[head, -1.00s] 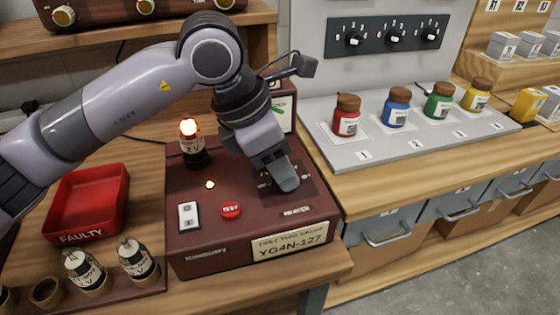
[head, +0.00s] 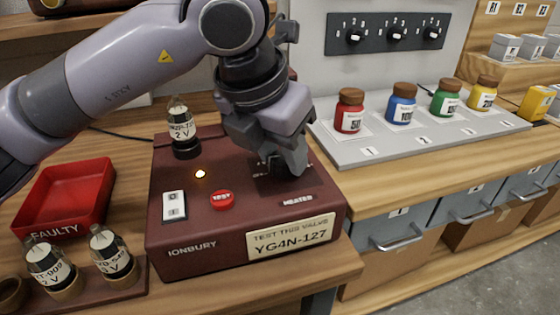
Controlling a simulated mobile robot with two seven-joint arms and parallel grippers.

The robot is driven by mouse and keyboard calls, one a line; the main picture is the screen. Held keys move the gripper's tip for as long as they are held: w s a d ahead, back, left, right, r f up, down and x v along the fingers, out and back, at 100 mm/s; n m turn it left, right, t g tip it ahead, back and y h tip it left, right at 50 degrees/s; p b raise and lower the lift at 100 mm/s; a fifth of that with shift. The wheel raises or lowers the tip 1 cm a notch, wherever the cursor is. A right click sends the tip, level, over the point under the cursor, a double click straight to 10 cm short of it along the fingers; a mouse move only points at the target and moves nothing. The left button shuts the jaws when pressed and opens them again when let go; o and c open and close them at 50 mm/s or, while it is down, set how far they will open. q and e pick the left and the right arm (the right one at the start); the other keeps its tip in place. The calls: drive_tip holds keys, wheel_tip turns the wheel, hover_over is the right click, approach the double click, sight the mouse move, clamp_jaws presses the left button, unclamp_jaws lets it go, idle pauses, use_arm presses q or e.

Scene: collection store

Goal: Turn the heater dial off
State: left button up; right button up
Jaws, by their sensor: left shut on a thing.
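The maroon tester box (head: 200,238) stands on the wooden bench and carries a label reading YG4N-127. Its HEATER label (head: 298,200) shows at the right of its top. My left gripper (head: 285,165) reaches down just behind that label, shut on the heater dial, which the fingers hide; I cannot read its setting. A glass valve (head: 181,127) stands upright in the tester's socket, with no glow visible in it. A small lamp (head: 200,174) on the top is lit. My right gripper is not in view.
A red FAULTY tray (head: 70,200) is at left, with valves in a wooden rack (head: 130,280) below it. A red TEST button (head: 221,199) and a white rocker switch (head: 174,206) sit on the tester. Several coloured jars stand on a grey tray (head: 400,149) at right.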

use_arm(q)
drive_tip(key=shift+n+y+b, duration=0.3)
drive_tip(key=shift+n+b, duration=0.15)
drive_tip(key=shift+n, duration=0.35)
drive_tip(key=o, duration=1)
drive_tip(key=shift+v, duration=3.6)
drive_tip(key=shift+s, duration=0.1)
